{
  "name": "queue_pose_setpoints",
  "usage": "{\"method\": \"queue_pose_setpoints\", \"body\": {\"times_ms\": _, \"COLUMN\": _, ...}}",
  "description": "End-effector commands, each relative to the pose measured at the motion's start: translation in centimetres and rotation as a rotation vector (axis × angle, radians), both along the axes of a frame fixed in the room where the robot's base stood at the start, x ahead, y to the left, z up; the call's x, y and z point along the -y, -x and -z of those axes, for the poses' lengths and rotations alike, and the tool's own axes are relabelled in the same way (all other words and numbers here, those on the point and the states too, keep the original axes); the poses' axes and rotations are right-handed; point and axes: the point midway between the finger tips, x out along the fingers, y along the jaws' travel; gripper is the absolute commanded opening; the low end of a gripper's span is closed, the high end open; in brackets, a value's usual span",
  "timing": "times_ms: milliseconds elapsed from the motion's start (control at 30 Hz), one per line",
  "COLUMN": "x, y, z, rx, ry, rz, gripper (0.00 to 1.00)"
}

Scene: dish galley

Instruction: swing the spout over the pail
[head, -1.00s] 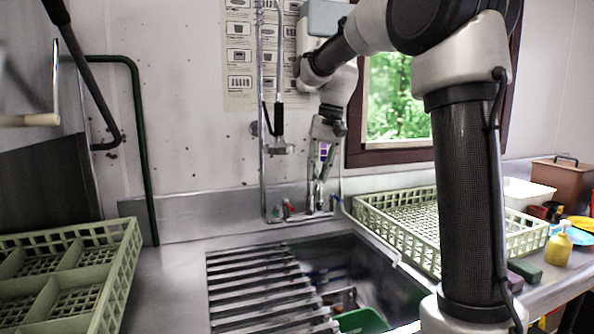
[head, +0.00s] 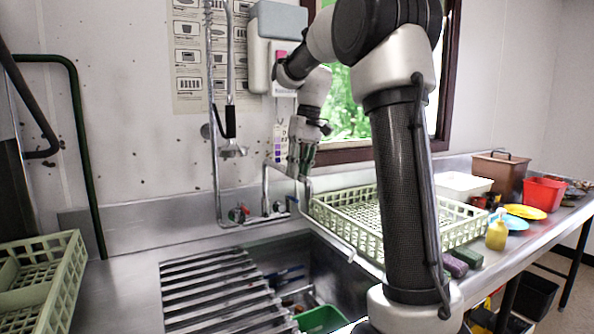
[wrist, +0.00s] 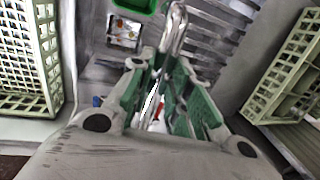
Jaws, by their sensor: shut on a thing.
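The spout (head: 330,228) is a thin silver tube in the head view. It runs from the tap on the back wall forward and right, to the right edge of the sink basin. My gripper (head: 302,172) is at its wall end, shut on the spout. In the wrist view my gripper (wrist: 172,60) has green-sided fingers close together; the grip itself is hard to make out. A green container (head: 320,320), which looks like the pail, is in the basin, partly cut off by the frame. It also shows in the wrist view (wrist: 136,4).
A slatted metal rack (head: 215,290) covers the left of the basin. A pale green dish rack (head: 340,212) stands right of the tap, another (head: 45,275) at far left. A spray hose (head: 230,120) hangs left of my gripper. A red tub (head: 543,193) stands farther right.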

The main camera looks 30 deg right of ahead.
Motion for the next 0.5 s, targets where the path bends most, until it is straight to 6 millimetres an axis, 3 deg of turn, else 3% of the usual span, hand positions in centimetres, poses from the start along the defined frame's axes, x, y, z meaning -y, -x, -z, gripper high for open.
{"method": "queue_pose_setpoints", "body": {"times_ms": 100, "x": 0.37, "y": -0.08, "z": -0.14, "rx": 0.005, "ry": 0.009, "rz": 0.0, "gripper": 0.0}}
{"method": "queue_pose_setpoints", "body": {"times_ms": 133, "x": 0.38, "y": -0.08, "z": -0.14, "rx": 0.005, "ry": 0.01, "rz": 0.0, "gripper": 0.25}}
{"method": "queue_pose_setpoints", "body": {"times_ms": 233, "x": 0.36, "y": -0.06, "z": -0.12, "rx": 0.004, "ry": 0.009, "rz": 0.001, "gripper": 0.41}}
{"method": "queue_pose_setpoints", "body": {"times_ms": 500, "x": 0.22, "y": -0.03, "z": -0.09, "rx": 0.003, "ry": 0.006, "rz": 0.002, "gripper": 0.41}}
